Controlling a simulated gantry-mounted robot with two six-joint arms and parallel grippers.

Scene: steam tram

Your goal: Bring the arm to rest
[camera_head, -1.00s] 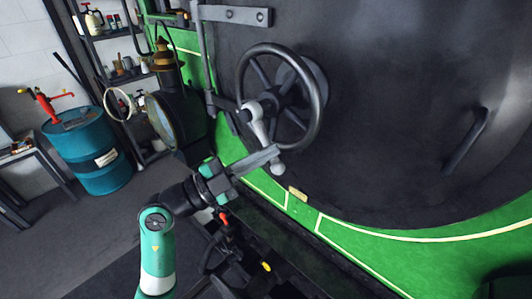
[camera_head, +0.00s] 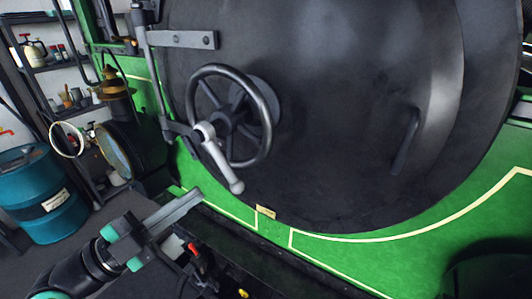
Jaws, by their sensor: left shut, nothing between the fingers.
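My left arm comes in from the lower left. My left gripper (camera_head: 184,207) is shut and empty, its fingers together and pointing up and to the right. It is below and left of the handwheel, apart from it. The dark handwheel (camera_head: 262,105) stands in front of the round black smokebox door (camera_head: 330,110). A light grey crank handle (camera_head: 220,162) sits at the wheel's hub and slants down to the right, with a rounded knob at its end. My right gripper is not in view.
The green front plate (camera_head: 275,232) with cream lines curves below the door. A lamp (camera_head: 116,150) stands left of the wheel. A blue drum (camera_head: 45,205) and a shelf (camera_head: 60,66) are at the left. A grey door handle (camera_head: 407,142) is at the right.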

